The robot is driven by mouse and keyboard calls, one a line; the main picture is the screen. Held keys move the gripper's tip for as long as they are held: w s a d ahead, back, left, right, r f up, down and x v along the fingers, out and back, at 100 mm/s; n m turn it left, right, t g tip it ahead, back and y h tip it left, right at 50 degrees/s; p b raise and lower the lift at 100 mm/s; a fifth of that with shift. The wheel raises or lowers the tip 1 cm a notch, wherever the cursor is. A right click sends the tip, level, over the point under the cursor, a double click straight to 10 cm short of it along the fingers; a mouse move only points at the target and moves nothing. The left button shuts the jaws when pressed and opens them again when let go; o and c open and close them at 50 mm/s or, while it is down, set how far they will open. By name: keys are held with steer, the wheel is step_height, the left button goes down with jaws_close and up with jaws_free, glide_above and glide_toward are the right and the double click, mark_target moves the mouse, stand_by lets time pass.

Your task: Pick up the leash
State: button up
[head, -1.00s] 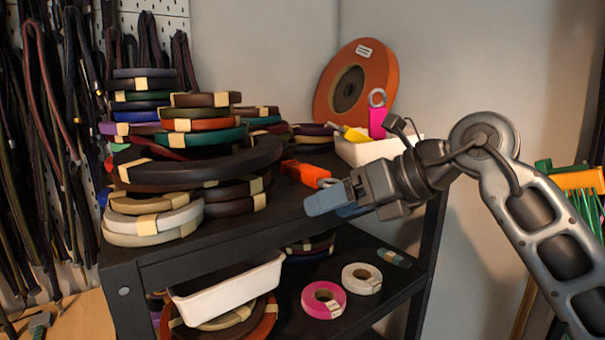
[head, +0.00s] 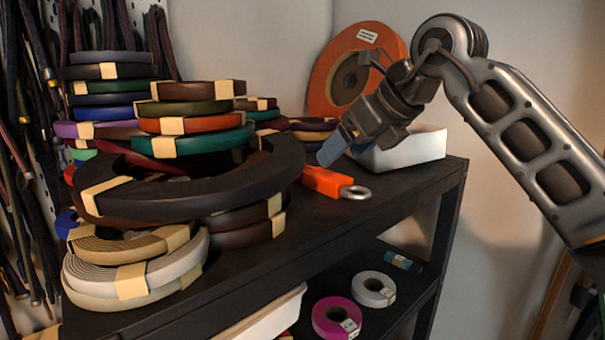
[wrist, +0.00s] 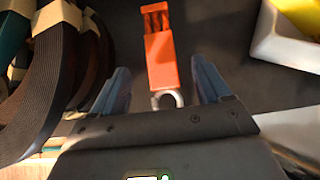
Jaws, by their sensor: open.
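A short orange strap piece with a metal ring (head: 334,183) lies on the black top shelf. I cannot tell for sure that it is the leash; the coiled bands could also be leashes. My gripper (head: 333,152) is just above and behind the orange piece, tilted down. In the wrist view the orange piece (wrist: 161,60) lies between the two spread fingers of my gripper (wrist: 161,78), its ring toward the palm. My gripper is open and holds nothing. The gap in height between fingers and piece is not clear.
Stacked coiled bands (head: 190,190) fill the left of the top shelf. A white bin (head: 415,150) stands close behind my gripper, with a large orange reel (head: 325,75) behind it. Pink (head: 337,318) and white (head: 373,290) rolls lie on the lower shelf.

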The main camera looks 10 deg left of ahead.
mark_target(320, 172)
steer(key=shift+w+a+f, duration=0.35)
steer(key=shift+w+a, duration=0.05)
steer(key=shift+a, duration=0.05)
steer(key=p+x, duration=0.1)
steer(key=x, duration=0.5)
steer(key=shift+w+a+f, duration=0.1)
steer(key=shift+a+f, duration=0.1)
steer(key=shift+a, duration=0.05)
steer(key=c, duration=1.1)
steer(key=shift+c, duration=0.2)
steer(key=shift+r, duration=0.1)
